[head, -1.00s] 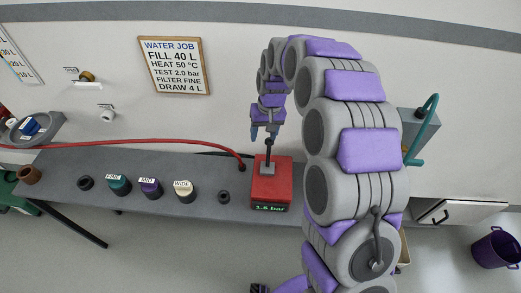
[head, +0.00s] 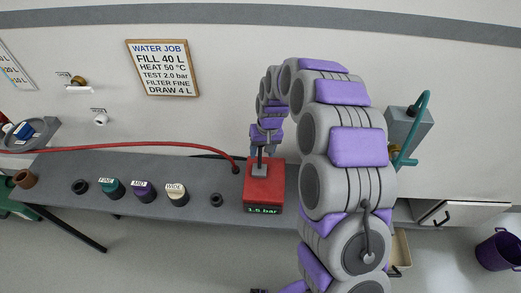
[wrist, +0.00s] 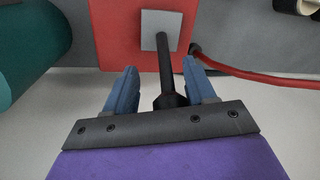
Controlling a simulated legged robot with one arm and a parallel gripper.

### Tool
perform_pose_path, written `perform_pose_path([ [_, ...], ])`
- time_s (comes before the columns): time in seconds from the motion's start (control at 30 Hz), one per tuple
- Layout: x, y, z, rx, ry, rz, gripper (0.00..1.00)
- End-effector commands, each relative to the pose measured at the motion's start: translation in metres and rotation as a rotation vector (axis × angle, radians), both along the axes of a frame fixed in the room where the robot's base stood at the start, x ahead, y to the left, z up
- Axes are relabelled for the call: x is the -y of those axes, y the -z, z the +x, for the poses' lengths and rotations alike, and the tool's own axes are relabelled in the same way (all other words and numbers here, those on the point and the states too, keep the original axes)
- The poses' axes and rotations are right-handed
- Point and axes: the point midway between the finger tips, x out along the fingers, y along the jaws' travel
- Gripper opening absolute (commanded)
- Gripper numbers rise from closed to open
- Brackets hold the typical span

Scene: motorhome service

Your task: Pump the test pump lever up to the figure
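The test pump is a red box (head: 263,190) on the grey bench, with a grey plate on top and a small green display (head: 263,211) that appears to read 1.5 bar. Its dark lever (head: 260,160) rises from the plate toward my gripper (head: 262,142). In the wrist view the lever (wrist: 167,65) runs from the plate and ends in a thicker dark knob between the two blue fingers of my gripper (wrist: 160,88). The fingers are apart, with a gap visible on each side of the lever. A wall sign (head: 161,68) lists TEST 2.0 bar.
A red hose (head: 150,146) runs along the bench to the pump. Caps labelled FINE (head: 111,189), MID (head: 142,191) and WIDE (head: 177,195) stand left of it. A grey box with a teal pipe (head: 405,135) is on the wall at right.

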Motion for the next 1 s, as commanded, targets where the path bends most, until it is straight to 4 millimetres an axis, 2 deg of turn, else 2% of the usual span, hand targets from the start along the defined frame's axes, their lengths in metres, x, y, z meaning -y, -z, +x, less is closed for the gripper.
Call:
perform_pose_path([
  [0.07,-0.0018,0.0003,0.0004,0.0,0.0,-0.005,0.39],
  [0.47,-0.0057,0.0015,0.002,0.001,0.0,-0.008,0.01],
  [1.0,-0.0063,0.0005,0.0091,0.031,0.0,-0.011,0.0],
])
